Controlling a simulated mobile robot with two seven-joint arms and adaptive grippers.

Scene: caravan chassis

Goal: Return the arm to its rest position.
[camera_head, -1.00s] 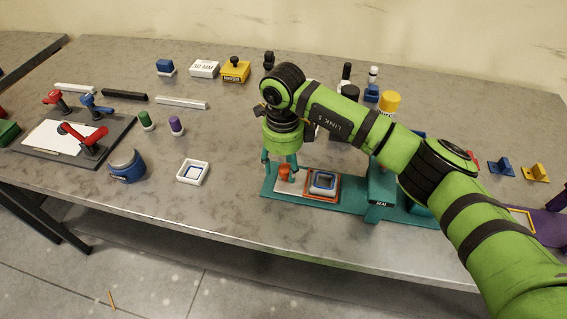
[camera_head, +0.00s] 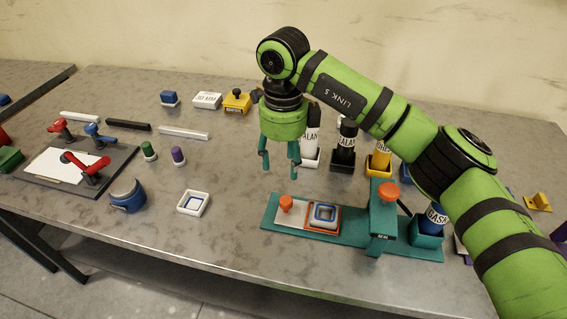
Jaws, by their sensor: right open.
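My right arm is green with black bands and comes in from the lower right. Its gripper (camera_head: 280,166) points down with two teal fingers apart and nothing between them. It hangs above the table, a little above and behind the left end of the teal fixture (camera_head: 355,231). On the fixture stand an orange knob (camera_head: 286,204) and an orange-rimmed square (camera_head: 323,217) with a blue and white frame in it. My left gripper is not in view.
Labelled bottles stand in holders behind the arm, among them a black one (camera_head: 345,144). A clamp board (camera_head: 110,165), a blue round tool (camera_head: 127,195) and a white tray (camera_head: 193,203) lie to the left. Small blocks (camera_head: 237,102) sit at the back. The table's middle left is fairly clear.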

